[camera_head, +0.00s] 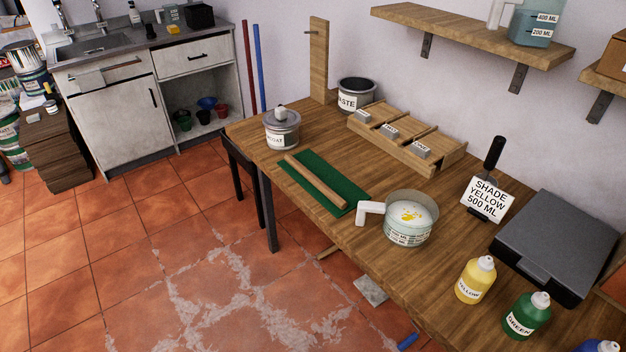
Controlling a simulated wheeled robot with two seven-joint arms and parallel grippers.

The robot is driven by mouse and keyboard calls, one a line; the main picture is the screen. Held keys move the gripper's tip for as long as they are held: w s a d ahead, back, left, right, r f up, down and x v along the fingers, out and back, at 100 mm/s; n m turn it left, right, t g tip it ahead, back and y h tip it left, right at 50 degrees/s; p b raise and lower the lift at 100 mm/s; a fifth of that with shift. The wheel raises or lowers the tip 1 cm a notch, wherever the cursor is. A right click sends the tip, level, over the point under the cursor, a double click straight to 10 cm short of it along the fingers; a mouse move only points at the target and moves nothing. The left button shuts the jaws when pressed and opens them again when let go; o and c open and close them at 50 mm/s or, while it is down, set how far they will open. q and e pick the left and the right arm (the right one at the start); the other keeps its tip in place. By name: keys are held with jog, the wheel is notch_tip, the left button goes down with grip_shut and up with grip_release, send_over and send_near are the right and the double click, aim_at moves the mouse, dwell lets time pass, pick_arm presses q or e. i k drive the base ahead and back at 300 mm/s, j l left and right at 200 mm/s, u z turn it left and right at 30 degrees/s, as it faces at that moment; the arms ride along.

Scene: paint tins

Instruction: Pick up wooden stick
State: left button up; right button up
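The wooden stick (316,181) is a plain brown rod lying on a green mat (337,171) on the wooden workbench. It runs diagonally, from the upper left of the mat to its lower right. No gripper touches it. Neither of my grippers shows in the head view.
A lidded grey pot (282,130) stands behind the stick's far end, and a white-handled measuring jug (409,219) near its close end. A wooden rack (407,138) stands behind. Yellow (475,279) and green (526,315) bottles and a dark case (556,243) fill the right.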

aim_at(333, 197)
jog(key=i+j, duration=0.2)
jog(key=j, duration=0.15)
jog(key=i+j, duration=0.25)
jog(key=j, duration=0.15)
jog(key=i+j, duration=0.2)
jog(key=j, duration=0.15)
